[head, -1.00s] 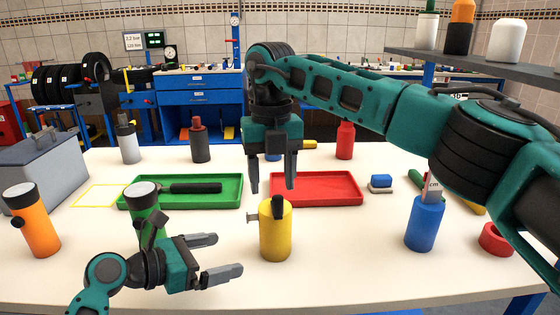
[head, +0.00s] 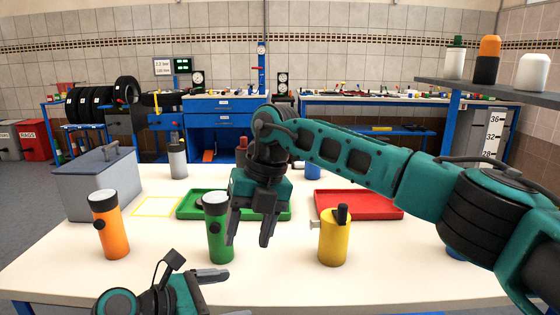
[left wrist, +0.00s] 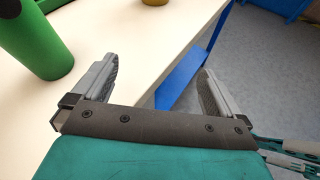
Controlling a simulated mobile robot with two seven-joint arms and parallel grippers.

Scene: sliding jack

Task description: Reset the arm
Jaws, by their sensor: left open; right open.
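My right gripper (head: 251,238) is open and empty, pointing down above the front edge of the green tray (head: 188,207), between the green flashlight (head: 220,240) and the yellow canister (head: 334,243). My right arm reaches in from the right across the table. My left gripper (head: 228,294) is low at the table's front edge, partly cut off in the head view. In the left wrist view my left gripper (left wrist: 155,85) is open with nothing between its fingers, over the table's edge. The green flashlight also shows there (left wrist: 40,42).
A red tray (head: 375,205) lies right of the green one. An orange flashlight (head: 111,236) and a grey toolbox (head: 95,187) stand at the left. A shelf (head: 500,94) with bottles juts in at upper right.

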